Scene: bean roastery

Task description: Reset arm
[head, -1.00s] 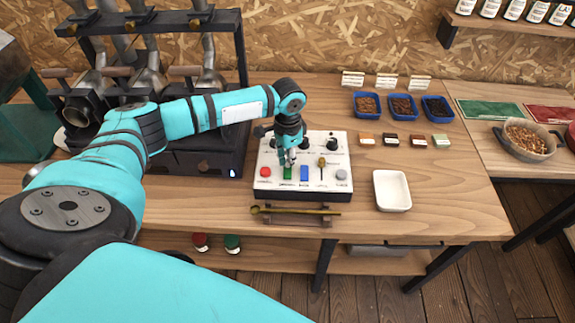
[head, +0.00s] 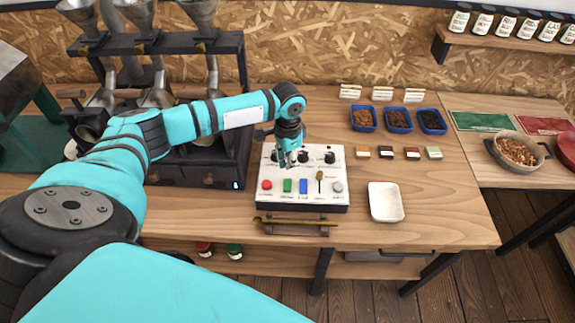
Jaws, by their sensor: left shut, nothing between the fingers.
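My left arm reaches in from the left over the wooden table. My left gripper (head: 285,164) points down above the back left part of a white control panel (head: 322,166). The gripper looks shut and empty. The panel has a red button (head: 267,185), a green button (head: 287,186), a blue switch (head: 303,186), a small lever (head: 319,181) and a grey knob (head: 338,187) along its front, with black knobs behind. The gripper hides part of the panel's back left. I cannot tell whether the fingertips touch the panel. My right gripper is not in view.
A long wooden scoop (head: 296,221) lies on a rack before the panel. A white tray (head: 386,202) stands to the right. Blue bean trays (head: 399,120) and small blocks are behind it. A black machine rack (head: 243,120) stands left. The table's right front is clear.

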